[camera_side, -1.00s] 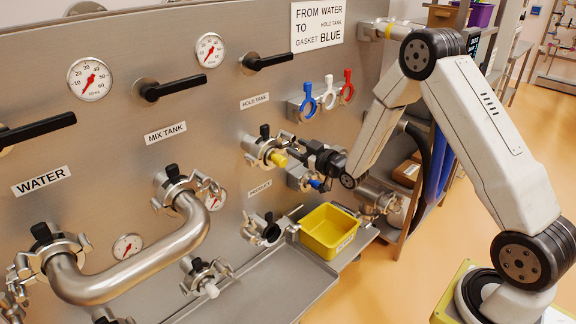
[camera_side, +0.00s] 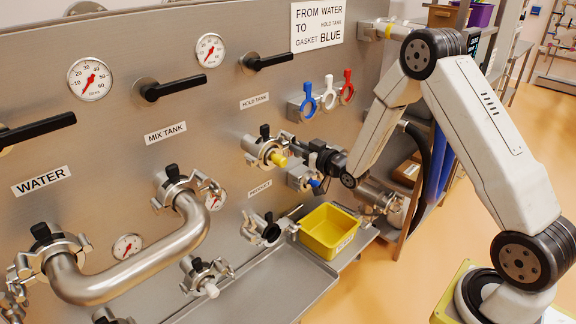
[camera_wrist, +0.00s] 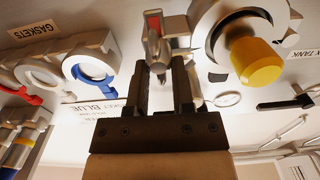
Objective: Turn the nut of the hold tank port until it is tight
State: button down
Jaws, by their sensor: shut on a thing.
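The hold tank port (camera_side: 262,151) is on the steel panel under the HOLD TANK label, with a metal clamp around it and a yellow plug (camera_side: 280,160) in front. The plug (camera_wrist: 256,62) is large at the upper right in the wrist view. My gripper (camera_side: 296,143) reaches in from the right beside the clamp. In the wrist view its two dark fingers (camera_wrist: 166,68) are shut on a small silver nut (camera_wrist: 157,46) beside the port. The fingers hide part of the nut. The side view shows the grip only small.
Blue, white and red gaskets (camera_side: 330,97) hang on a rack just above my gripper. A metal block with a blue part (camera_side: 315,184) is just below it. A yellow bin (camera_side: 328,231) stands lower on the steel shelf. A bent pipe (camera_side: 130,275) fills the lower left.

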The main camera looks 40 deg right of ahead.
jog(key=c, duration=0.5)
grip_release()
jog(key=shift+s, duration=0.1)
jog(key=s, duration=0.7)
jog(key=shift+s, duration=0.35)
jog(key=s+a+g, duration=0.5)
jog(key=s+g, duration=0.2)
jog(key=s, duration=0.2)
jog(key=s+a+f+g, duration=0.1)
jog(key=s+a+g, duration=0.5)
jog(key=s+g, duration=0.2)
jog(key=shift+s+a+f, duration=0.2)
jog(key=shift+s, duration=0.6)
